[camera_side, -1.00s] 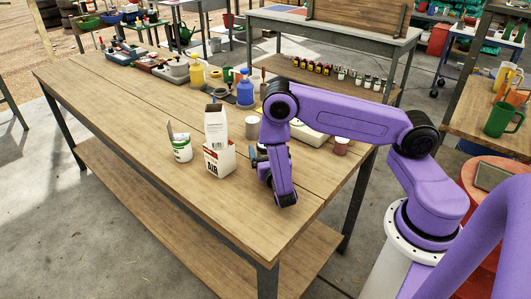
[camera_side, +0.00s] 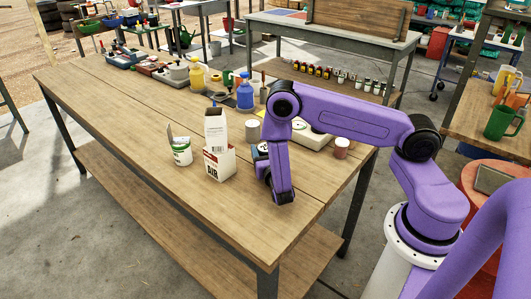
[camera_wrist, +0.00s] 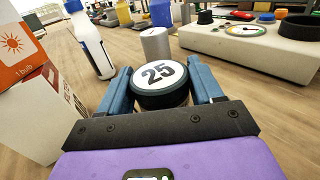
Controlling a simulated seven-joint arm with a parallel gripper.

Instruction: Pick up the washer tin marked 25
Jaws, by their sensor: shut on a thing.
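The washer tin marked 25 (camera_wrist: 160,80) is a round dark tin with a white lid and a black "25". In the wrist view it sits between the two blue fingers of my gripper (camera_wrist: 158,88), which are shut on its sides. In the side view my gripper (camera_side: 262,158) is low over the right part of the wooden table, and my purple wrist hides most of the tin. I cannot tell whether the tin touches the tabletop.
A white carton (camera_side: 217,163) stands close to the left of my gripper, with an open white-and-green can (camera_side: 181,151) beyond it. A grey cylinder (camera_wrist: 156,44) stands behind the tin. A pale scale-like box (camera_wrist: 255,50) and a blue bottle (camera_side: 245,92) are near.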

